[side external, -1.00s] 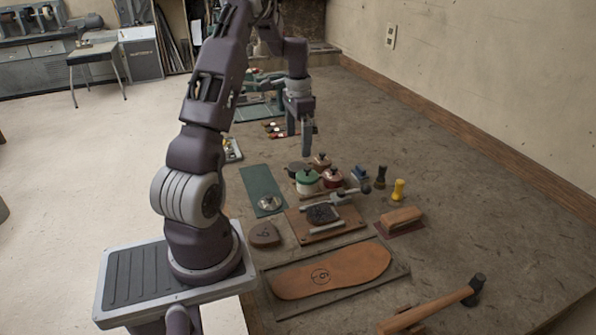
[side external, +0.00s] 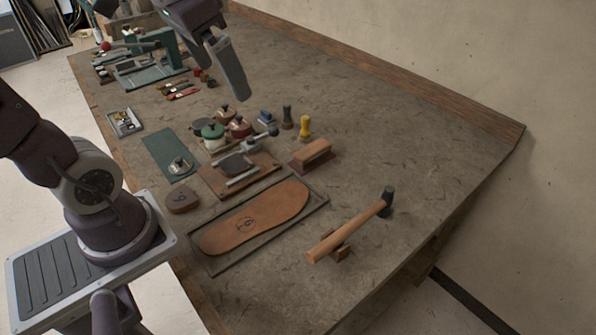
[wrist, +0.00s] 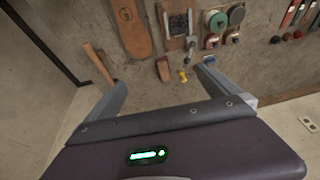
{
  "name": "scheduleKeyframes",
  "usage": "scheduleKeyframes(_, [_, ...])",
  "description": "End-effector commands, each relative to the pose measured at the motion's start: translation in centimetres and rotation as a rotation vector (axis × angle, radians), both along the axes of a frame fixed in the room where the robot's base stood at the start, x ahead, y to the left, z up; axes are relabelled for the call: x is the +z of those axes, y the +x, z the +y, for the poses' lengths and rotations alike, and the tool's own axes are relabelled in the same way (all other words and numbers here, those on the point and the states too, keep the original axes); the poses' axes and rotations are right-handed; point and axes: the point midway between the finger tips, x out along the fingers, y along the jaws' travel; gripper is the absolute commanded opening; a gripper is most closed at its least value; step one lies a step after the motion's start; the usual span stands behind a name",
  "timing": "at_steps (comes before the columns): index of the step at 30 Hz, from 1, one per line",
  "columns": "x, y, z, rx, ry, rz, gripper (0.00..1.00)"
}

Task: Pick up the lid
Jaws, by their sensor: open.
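A small silver lid with a knob (side external: 180,166) lies on the green mat (side external: 160,146) on the bench. I cannot make it out in the wrist view. To its right stands a cluster of small round pots with knobbed lids: a green one (side external: 212,132), a red one (side external: 240,126), a brown-red one (side external: 225,113) and a black one partly hidden. Green (wrist: 217,21) and red (wrist: 212,41) pots also show at the top of the wrist view. My gripper (side external: 230,80) is high above the bench, apart from everything. In the wrist view its jaws (wrist: 163,76) are spread and empty.
A wooden board with a clamp (side external: 238,174), a leather sole on a tray (side external: 255,220), a hammer (side external: 350,229), a brush (side external: 312,153) and a yellow-handled tool (side external: 305,127) lie near the pots. A green machine (side external: 140,62) stands at the back.

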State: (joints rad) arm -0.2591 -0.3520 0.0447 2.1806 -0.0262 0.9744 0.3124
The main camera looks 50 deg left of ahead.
Motion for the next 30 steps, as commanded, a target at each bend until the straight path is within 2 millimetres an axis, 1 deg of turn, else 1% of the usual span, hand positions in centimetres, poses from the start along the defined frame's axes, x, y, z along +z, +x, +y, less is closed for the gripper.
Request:
scheduleKeyframes(1, [-0.2,-2.4,-2.5,-0.019,-0.006,-0.047,1.00])
scheduleKeyframes(3, [-1.1,-5.3,-4.7,-0.023,-0.026,-0.097,1.00])
scheduleKeyframes(6, [-2.3,-7.9,-6.2,-0.023,-0.050,-0.142,1.00])
scheduleKeyframes(7, [-2.5,-8.3,-6.4,-0.024,-0.055,-0.149,0.96])
scheduleKeyframes(8, [-2.7,-8.6,-6.6,-0.021,-0.059,-0.154,0.90])
scheduleKeyframes(9, [-2.9,-8.8,-6.7,-0.021,-0.061,-0.158,0.82])
scheduleKeyframes(20, [-2.9,-8.9,-6.6,-0.017,-0.061,-0.158,0.82])
scheduleKeyframes(21, [-2.9,-8.6,-6.3,-0.015,-0.050,-0.159,0.82])
scheduleKeyframes(22, [-2.9,-8.0,-5.6,-0.013,-0.029,-0.164,0.82])
scheduleKeyframes(23, [-2.9,-7.1,-4.4,-0.009,0.006,-0.171,0.82])
scheduleKeyframes(25, [-3.0,-3.8,0.2,-0.013,0.150,-0.193,0.82])
scheduleKeyframes(26, [-3.0,-2.0,2.8,-0.029,0.233,-0.202,0.82])
scheduleKeyframes(27, [-3.2,0.3,6.5,-0.072,0.352,-0.206,0.82])
scheduleKeyframes(29, [-3.8,3.4,11.5,-0.183,0.521,-0.196,0.82])
scheduleKeyframes(30, [-4.6,5.1,14.3,-0.287,0.613,-0.176,0.82])
